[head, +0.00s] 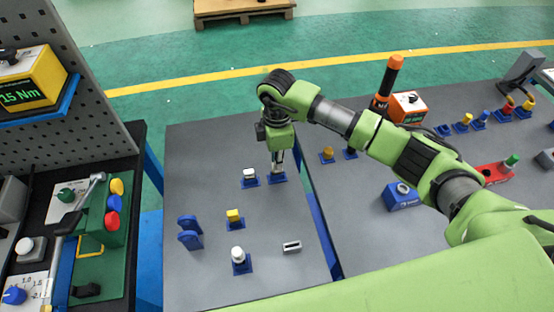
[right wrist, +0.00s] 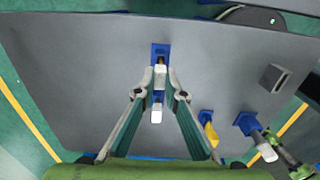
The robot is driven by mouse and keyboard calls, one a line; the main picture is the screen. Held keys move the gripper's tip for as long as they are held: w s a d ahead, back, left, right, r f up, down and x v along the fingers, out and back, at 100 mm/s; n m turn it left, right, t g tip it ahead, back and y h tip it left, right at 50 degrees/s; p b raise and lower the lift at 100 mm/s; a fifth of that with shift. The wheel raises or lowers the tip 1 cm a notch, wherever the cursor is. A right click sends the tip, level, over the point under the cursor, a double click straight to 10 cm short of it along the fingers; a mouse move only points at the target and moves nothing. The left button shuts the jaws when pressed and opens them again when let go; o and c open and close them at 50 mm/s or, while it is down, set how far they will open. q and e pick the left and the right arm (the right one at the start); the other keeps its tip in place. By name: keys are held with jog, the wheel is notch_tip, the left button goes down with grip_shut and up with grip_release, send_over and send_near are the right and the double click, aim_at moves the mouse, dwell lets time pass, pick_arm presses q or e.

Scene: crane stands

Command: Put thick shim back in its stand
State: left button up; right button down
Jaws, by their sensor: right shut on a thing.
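My right gripper (head: 277,166) is shut on a pale-ended piece, the thick shim (right wrist: 160,76); it also shows in the right wrist view (right wrist: 160,83). The gripper points down directly over a blue stand (head: 277,179), which also shows in the right wrist view (right wrist: 160,50). The shim's far end is at the stand; I cannot tell how deep it sits in it. The fingers hide most of the shim in the head view. My left gripper is not in view.
A white-topped piece (head: 249,172) stands close left of the gripper. Nearer are a yellow piece (head: 233,215), another white-topped piece (head: 238,253), a grey slotted block (head: 291,246) and an empty-looking blue holder (head: 189,233). A gap separates this table from the right one.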

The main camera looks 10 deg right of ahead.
jog(key=shift+f+b, duration=0.3)
jog(key=shift+f, duration=0.3)
jog(key=c, duration=2)
grip_release()
jog(key=shift+r, duration=0.1)
jog(key=shift+r+p, duration=2.05)
jog(key=shift+r, duration=0.5)
